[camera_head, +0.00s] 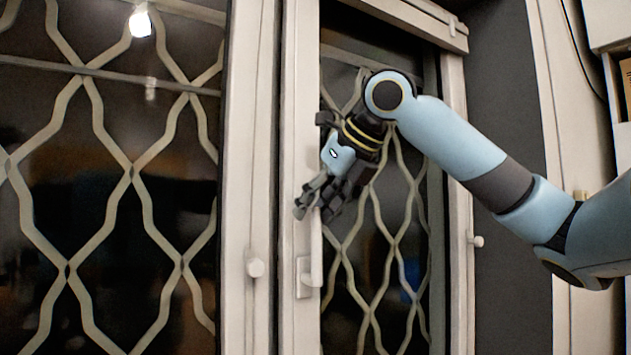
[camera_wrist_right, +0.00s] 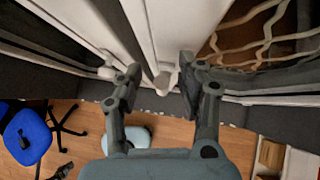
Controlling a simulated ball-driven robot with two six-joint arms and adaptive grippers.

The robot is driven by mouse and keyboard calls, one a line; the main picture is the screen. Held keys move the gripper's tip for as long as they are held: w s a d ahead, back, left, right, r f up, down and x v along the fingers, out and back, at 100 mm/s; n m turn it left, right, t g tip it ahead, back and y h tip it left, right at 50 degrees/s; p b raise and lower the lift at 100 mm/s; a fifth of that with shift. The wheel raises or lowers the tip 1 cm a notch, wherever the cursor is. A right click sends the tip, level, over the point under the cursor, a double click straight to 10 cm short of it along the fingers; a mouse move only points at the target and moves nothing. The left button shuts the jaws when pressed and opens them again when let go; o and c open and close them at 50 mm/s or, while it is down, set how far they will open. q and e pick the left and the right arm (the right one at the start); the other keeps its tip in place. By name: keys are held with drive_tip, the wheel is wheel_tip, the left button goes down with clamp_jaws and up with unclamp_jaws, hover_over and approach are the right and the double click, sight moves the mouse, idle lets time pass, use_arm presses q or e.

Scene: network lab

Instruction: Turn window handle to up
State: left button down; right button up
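The window handle (camera_head: 316,252) is a white lever on a plate on the white window frame. Its lever stands upright, pointing up from the plate. My right gripper (camera_head: 317,207) is at the lever's upper end, with its fingers pointing down and left, and hides the tip. In the right wrist view my right gripper (camera_wrist_right: 158,82) has its two dark fingers apart. A pale end of the handle (camera_wrist_right: 163,84) shows between them, nearer the right finger. I cannot tell whether either finger touches it. My left gripper is not in view.
Wavy metal grilles (camera_head: 130,175) lie behind the glass. A small knob (camera_head: 477,241) is on the right frame. In the wrist view, a blue chair (camera_wrist_right: 27,137) stands on the wooden floor.

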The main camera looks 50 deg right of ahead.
drive_tip(key=shift+r, duration=2.5)
